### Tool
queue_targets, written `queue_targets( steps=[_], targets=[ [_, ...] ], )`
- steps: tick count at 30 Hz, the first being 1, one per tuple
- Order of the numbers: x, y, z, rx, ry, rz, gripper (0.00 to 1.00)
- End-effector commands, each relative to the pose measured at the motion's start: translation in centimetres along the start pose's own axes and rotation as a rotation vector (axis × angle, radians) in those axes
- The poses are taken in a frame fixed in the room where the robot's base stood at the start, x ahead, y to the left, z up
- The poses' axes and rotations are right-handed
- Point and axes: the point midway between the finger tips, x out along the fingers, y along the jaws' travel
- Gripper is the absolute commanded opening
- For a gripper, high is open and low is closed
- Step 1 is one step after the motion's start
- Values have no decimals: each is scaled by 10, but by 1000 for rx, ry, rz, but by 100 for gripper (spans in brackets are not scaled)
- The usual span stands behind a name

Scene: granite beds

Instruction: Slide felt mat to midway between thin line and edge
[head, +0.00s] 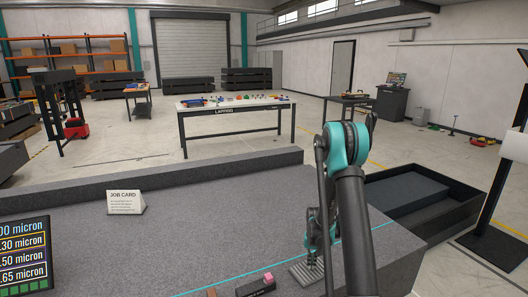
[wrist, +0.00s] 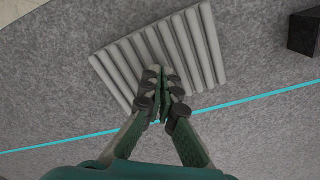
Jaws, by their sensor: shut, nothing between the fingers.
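The felt mat (wrist: 200,42) is a light grey ribbed rectangle lying flat and turned at an angle on the granite. In the wrist view it lies between the thin teal line (wrist: 262,100) and the bed edge at upper left, with its lower corner close to the line. In the head view the mat (head: 297,273) is partly hidden by my arm, on the near side of the line (head: 225,278). My gripper (wrist: 161,74) is shut and empty, its fingertips over the mat's line-side part. I cannot tell whether they touch it.
A dark block (wrist: 303,34) sits beside the mat; in the head view it (head: 255,287) has a pink top piece. A job card (head: 125,202) stands at left on the granite, and a screen (head: 24,255) is at the left edge. Bare granite stretches beyond the line.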

Motion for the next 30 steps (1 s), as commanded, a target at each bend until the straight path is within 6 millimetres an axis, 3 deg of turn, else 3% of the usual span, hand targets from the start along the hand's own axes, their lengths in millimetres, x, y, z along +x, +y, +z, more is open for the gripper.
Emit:
queue_targets(
  steps=[16,30],
  targets=[
    [-39,0,0,0,0,0,0],
    [-44,0,0,0,0,0,0]
  ],
)
